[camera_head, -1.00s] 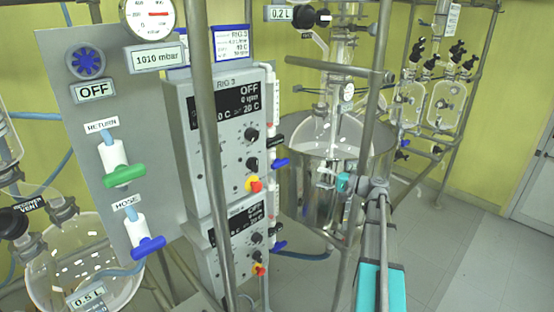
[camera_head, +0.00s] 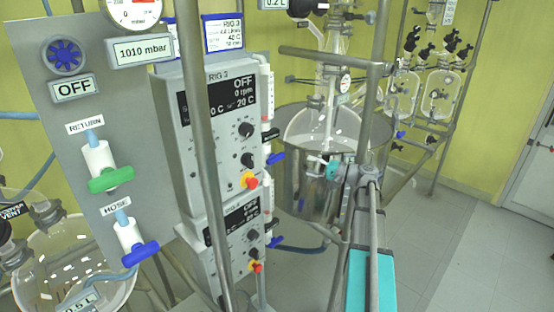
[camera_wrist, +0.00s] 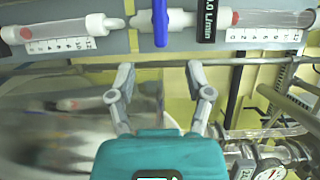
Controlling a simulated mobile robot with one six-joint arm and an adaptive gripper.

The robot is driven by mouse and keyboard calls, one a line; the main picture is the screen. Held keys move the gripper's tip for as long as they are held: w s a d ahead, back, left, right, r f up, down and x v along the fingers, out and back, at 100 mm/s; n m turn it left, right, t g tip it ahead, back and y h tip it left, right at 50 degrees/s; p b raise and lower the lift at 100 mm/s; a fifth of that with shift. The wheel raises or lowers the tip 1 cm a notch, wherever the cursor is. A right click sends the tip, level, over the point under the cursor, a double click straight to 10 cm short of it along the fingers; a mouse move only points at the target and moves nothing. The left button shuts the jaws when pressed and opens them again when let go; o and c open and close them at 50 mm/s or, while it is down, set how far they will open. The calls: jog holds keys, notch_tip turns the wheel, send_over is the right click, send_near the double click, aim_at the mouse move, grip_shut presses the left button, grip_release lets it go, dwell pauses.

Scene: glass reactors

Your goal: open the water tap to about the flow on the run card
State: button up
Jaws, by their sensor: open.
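A blue tap handle (camera_wrist: 160,22) stands across the line of white fittings at the top of the wrist view. A clear flow tube (camera_wrist: 268,18) with a red float near its left end lies right of it, along a printed scale. My gripper (camera_wrist: 159,76) is open and empty, its fingers apart below the handle and not touching it. In the head view, my gripper (camera_head: 331,169) is in front of the steel vessel, right of the blue handle (camera_head: 276,158) on the RIG 3 unit's side. The run card (camera_head: 222,33) reads RIG 3; its flow figure is too small to read surely.
The RIG 3 control unit (camera_head: 220,125) reads OFF. A grey panel (camera_head: 70,130) at left carries a green RETURN tap (camera_head: 111,179) and a blue HOSE tap (camera_head: 140,253). A steel post (camera_head: 205,170) stands before the unit. A second flow tube (camera_wrist: 55,28) lies left.

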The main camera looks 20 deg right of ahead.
aim_at(279, 159)
jog(key=x, duration=1.3)
jog(key=shift+w+a, duration=0.2)
grip_shut()
